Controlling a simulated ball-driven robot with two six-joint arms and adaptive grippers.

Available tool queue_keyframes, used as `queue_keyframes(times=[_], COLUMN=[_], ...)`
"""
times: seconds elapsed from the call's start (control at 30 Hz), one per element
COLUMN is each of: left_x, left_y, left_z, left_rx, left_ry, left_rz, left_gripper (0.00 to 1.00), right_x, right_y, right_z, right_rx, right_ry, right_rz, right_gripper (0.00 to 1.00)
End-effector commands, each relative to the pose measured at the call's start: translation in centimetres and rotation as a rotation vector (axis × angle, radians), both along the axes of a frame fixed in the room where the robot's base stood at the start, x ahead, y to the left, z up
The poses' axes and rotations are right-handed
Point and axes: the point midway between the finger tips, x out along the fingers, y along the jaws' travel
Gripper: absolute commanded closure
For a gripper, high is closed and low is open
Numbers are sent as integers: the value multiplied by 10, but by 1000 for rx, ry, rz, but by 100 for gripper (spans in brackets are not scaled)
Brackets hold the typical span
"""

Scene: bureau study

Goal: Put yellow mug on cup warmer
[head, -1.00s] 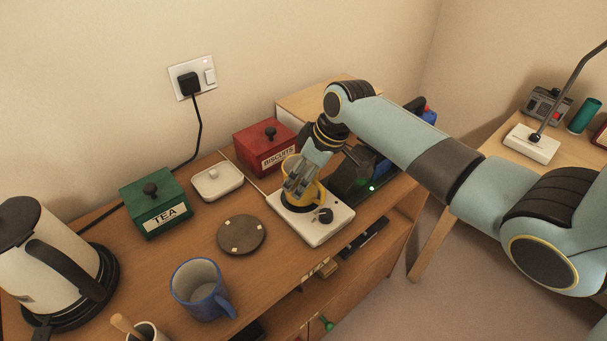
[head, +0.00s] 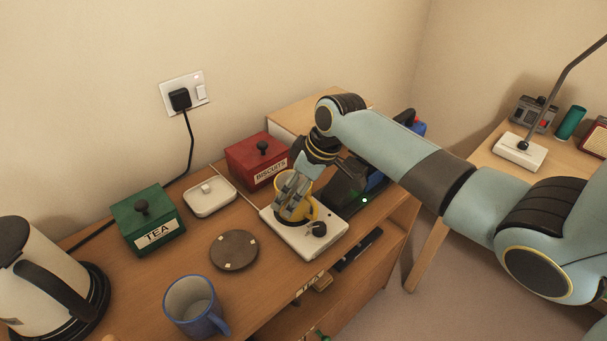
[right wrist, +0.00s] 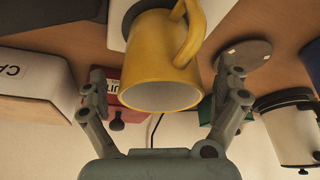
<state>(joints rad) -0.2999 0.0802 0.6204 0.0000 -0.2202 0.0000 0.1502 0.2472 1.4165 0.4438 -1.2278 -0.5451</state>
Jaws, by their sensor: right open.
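The yellow mug (head: 308,208) stands upright on the cup warmer (head: 299,238), a white box with a dark round knob on its front. Part of the mug is hidden behind my right gripper (head: 290,205), which is at the mug from above. In the right wrist view the mug (right wrist: 160,62) shows its open rim and its handle. My right gripper (right wrist: 164,75) is open there, with one finger on each side and visible gaps to the mug. The warmer (right wrist: 117,22) is partly hidden behind the mug. My left gripper is not in view.
A kettle (head: 40,270) stands at the left. The desk's front edge is close to the warmer.

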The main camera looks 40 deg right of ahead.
Motion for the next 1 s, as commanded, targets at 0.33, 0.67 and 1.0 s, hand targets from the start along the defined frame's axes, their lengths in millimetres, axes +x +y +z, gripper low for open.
queue_keyframes(times=[0.33, 0.67, 1.0], left_x=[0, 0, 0], left_y=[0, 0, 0], left_z=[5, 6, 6], left_rx=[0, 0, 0], left_ry=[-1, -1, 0], left_rz=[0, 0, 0], left_gripper=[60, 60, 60], right_x=[-25, -39, -39], right_y=[-14, -20, -20], right_z=[69, 104, 105], right_rx=[-4, 0, 1], right_ry=[-2, 0, 0], right_rz=[1, 0, 0], right_gripper=[0, 0, 0])
